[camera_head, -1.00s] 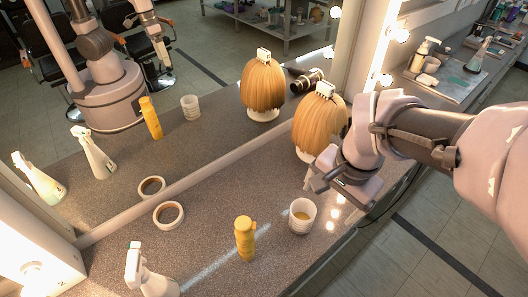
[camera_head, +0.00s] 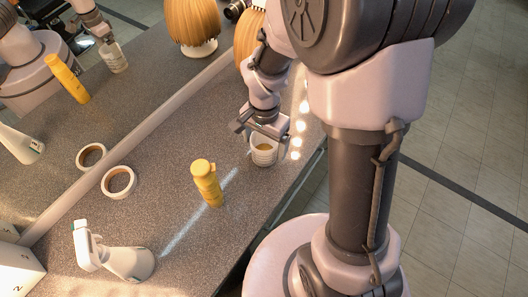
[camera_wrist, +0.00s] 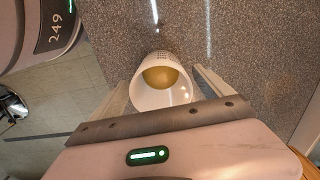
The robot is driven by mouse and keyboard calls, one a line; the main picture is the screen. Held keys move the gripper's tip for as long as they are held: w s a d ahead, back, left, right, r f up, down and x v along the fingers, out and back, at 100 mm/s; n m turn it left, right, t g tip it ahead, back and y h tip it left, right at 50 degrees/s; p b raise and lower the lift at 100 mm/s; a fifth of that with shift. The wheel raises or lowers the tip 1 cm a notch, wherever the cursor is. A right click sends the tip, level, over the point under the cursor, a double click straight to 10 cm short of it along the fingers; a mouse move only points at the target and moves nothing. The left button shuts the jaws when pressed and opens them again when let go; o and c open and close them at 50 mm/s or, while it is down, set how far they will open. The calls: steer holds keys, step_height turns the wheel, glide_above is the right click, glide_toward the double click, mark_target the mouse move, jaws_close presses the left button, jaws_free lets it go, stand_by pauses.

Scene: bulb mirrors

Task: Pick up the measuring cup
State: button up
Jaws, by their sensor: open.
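The measuring cup (camera_head: 264,152) is white and upright on the speckled counter, with something yellow-brown inside. My gripper (camera_head: 262,132) is at the cup, with a finger on each side of its rim. In the wrist view the cup (camera_wrist: 161,85) lies between the two open fingers of my gripper (camera_wrist: 162,84). A gap shows beside the cup, at least on the left. I cannot tell if either finger touches it. Part of the cup is hidden behind my gripper in the head view.
A yellow bottle (camera_head: 207,183) stands left of the cup. A white spray bottle (camera_head: 112,255) and a tape roll (camera_head: 118,182) are further left. A wig on a stand (camera_head: 247,42) is behind my gripper. A mirror runs along the back. The counter's front edge is close to the cup.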

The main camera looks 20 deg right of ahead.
step_height(320, 180, down, 2)
steer(key=shift+f, duration=0.15)
steer(key=shift+c, duration=1.1)
steer(key=c, duration=1.3)
